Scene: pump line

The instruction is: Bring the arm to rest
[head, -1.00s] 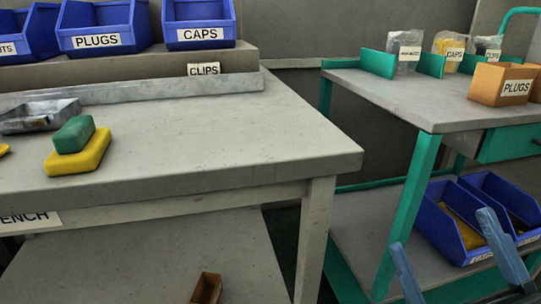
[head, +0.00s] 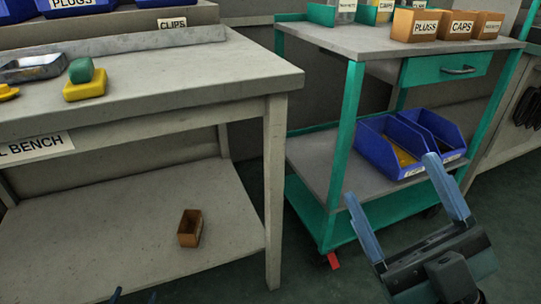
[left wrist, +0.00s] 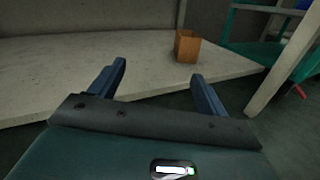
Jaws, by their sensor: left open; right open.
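My right gripper (head: 391,178) is at the lower right of the head view, its two blue fingers spread with nothing between them. It is in front of the green cart (head: 352,120). My left gripper (head: 134,295) shows only as blue fingertips at the bottom edge of the head view. In the left wrist view, the left gripper (left wrist: 159,70) has its fingers wide apart and empty, in front of the bench's lower shelf (left wrist: 60,60). A small brown open box (head: 190,228) stands on that shelf, beyond the left gripper and apart from it.
The bench top (head: 190,88) carries a metal tray (head: 40,68) and a green block (head: 80,70) on a yellow one (head: 85,90). Blue bins (head: 390,150) sit on the cart's lower shelf. Dark floor (head: 300,275) lies between bench and cart.

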